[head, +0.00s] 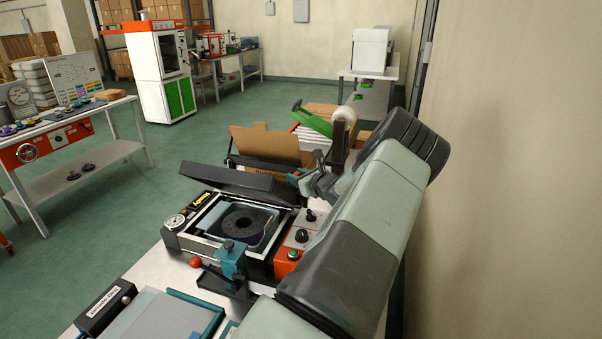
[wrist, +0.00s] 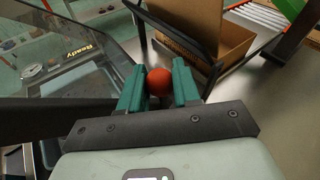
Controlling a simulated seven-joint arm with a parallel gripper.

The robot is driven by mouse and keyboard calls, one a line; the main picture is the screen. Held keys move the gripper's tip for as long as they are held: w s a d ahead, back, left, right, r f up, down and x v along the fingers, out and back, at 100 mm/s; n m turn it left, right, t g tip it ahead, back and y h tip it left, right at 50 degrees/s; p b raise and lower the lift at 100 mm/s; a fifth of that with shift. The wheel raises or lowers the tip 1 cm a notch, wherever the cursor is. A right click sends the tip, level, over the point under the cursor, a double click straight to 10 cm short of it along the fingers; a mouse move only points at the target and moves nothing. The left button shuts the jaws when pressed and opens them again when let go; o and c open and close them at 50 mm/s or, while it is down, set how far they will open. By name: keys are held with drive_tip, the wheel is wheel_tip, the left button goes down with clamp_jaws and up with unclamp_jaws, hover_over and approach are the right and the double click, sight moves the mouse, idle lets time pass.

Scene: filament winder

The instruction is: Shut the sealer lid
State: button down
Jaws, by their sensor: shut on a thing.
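The sealer (head: 175,240) stands on the bench with its chamber open. A dark spool (head: 245,222) lies in the chamber. The sealer's dark-framed lid (head: 238,184) is raised and tilted behind the chamber. In the wrist view the lid's see-through panel (wrist: 75,48) fills the left side, and a "Ready" display shows through it. My gripper (wrist: 159,84) has its teal fingers shut on a red ball knob (wrist: 159,81) beside the lid. In the head view my gripper (head: 297,176) is at the lid's right end, and the knob is mostly hidden by it.
An open cardboard box (head: 265,144) stands just behind the lid. A control panel with black knobs (head: 302,236) is right of the chamber. A teal clamp-like part (head: 231,260) stands at the sealer's front. A wall is close on the right.

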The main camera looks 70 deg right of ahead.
sight(286, 195)
drive_tip(key=shift+n+t+h, duration=0.4)
drive_tip(key=shift+n, duration=0.3)
drive_tip(key=a, duration=0.2)
drive_tip(key=a+f, duration=0.2)
drive_tip(key=a, duration=0.1)
drive_tip(key=shift+w+a+f, duration=0.1)
drive_tip(key=shift+a+f, duration=0.15)
drive_tip(key=shift+a, duration=0.1)
drive_tip(key=shift+a+f+n+t+h, duration=0.55)
drive_tip(key=shift+a+f+n, duration=0.2)
drive_tip(key=shift+a+n, duration=0.15)
drive_tip(key=c, duration=1.1)
unclamp_jaws()
drive_tip(key=shift+d, duration=0.1)
drive_tip(key=shift+r, duration=0.1)
drive_tip(key=shift+s+a, duration=0.25)
drive_tip(key=shift+s, duration=0.2)
drive_tip(key=v, duration=0.9)
drive_tip(key=shift+s+a, duration=0.25)
drive_tip(key=shift+a, duration=0.1)
